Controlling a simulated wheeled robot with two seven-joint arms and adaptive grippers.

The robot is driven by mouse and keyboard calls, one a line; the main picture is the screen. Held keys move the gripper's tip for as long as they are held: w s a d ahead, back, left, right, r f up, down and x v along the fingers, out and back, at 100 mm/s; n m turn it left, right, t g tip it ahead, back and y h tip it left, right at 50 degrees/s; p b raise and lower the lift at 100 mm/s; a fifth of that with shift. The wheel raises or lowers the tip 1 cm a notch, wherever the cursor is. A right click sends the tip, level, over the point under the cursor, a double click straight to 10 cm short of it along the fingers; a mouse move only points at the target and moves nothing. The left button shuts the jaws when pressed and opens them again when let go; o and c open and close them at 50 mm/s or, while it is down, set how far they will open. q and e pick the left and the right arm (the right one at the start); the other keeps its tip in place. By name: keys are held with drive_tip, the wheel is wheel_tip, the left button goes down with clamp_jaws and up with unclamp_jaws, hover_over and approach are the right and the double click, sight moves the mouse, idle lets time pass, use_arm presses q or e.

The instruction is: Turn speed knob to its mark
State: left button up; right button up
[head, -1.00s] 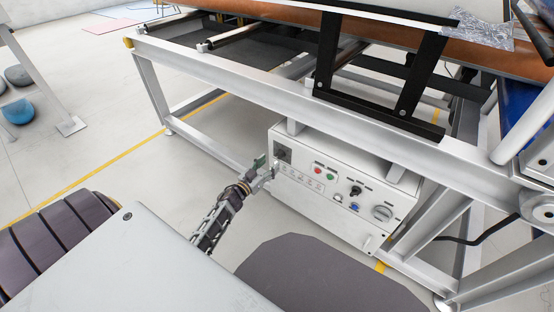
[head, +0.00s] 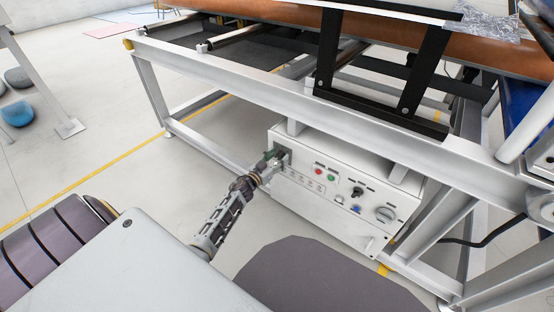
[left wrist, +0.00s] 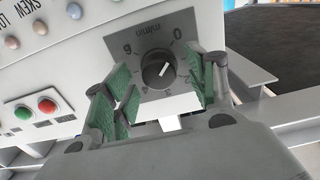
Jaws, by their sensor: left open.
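The speed knob (left wrist: 158,70) is a round black knob on a grey dial plate (left wrist: 150,35) marked "m/min" with numbers around it, seen turned over in the left wrist view. The knob's white pointer line slants toward the upper right of that picture. My left gripper (left wrist: 162,74) is open, its green-padded fingers on either side of the knob with gaps visible. In the head view my left gripper (head: 272,160) is at the left end of the white control box (head: 330,205), covering much of the dial. My right gripper is not in view. I cannot make out a separate target mark.
Red (head: 318,170) and green (head: 331,175) buttons, a black switch (head: 357,191) and a grey rotary switch (head: 386,214) are on the same box front. The box hangs under a metal frame (head: 300,98). Free floor lies left of the box.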

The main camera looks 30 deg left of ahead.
use_arm(q)
drive_tip(key=shift+c, duration=0.5)
drive_tip(key=c, duration=0.9)
drive_tip(key=shift+c, duration=0.2)
